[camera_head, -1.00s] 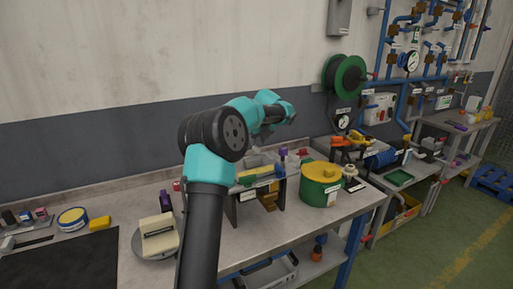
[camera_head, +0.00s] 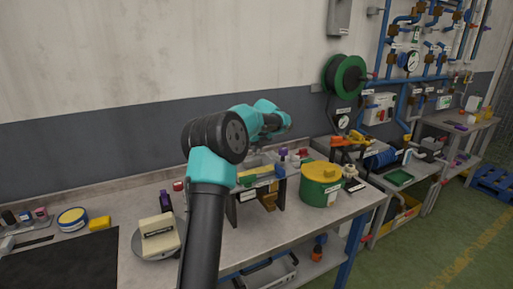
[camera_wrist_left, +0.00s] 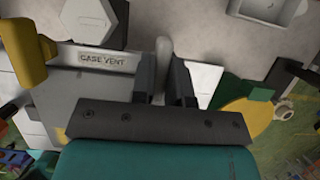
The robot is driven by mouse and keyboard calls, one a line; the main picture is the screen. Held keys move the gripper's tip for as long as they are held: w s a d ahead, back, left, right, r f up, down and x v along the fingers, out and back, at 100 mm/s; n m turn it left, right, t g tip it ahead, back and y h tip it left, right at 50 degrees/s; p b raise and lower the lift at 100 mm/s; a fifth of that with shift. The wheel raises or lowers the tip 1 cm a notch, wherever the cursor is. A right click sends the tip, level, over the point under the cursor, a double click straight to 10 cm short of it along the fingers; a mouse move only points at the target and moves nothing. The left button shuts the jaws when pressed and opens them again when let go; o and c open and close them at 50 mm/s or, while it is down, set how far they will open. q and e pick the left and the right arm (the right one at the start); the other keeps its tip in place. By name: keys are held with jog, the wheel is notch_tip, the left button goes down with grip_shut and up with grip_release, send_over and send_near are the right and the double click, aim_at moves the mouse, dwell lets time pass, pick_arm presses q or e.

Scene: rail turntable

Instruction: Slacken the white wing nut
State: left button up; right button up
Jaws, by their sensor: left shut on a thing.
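In the left wrist view my left gripper (camera_wrist_left: 163,88) has its two dark fingers close on either side of an upright pale grey-white piece, which I take to be the white wing nut (camera_wrist_left: 163,52). The rest of the nut is hidden by the fingers and the gripper body. My right gripper is in neither view.
A green drum with a yellow lid (camera_head: 321,187) stands right of the stand. A yellowish block on a round grey base (camera_head: 159,239) is left of my arm. A white hexagonal piece (camera_wrist_left: 97,20) lies beyond the label. The bench front (camera_head: 245,238) is bare.

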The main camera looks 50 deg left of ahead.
pick_arm(q)
grip_shut()
jog(key=shift+n, duration=0.5)
jog(key=n+g, duration=0.1)
jog(key=n, duration=0.1)
jog(key=shift+n+g, duration=0.3)
jog(key=shift+n, duration=0.1)
jog(key=n, duration=0.2)
jog(key=n+g, duration=0.1)
jog(key=n, duration=0.1)
jog(key=shift+w+n+g, duration=0.15)
jog(key=shift+n+g, duration=0.15)
jog(key=n+g+h, duration=0.1)
jog(key=n, duration=0.2)
jog(key=shift+n, duration=0.3)
jog(key=shift+a+n+g+h, duration=0.1)
jog(key=shift+n+g+h, duration=0.55)
jog(key=shift+n, duration=1.35)
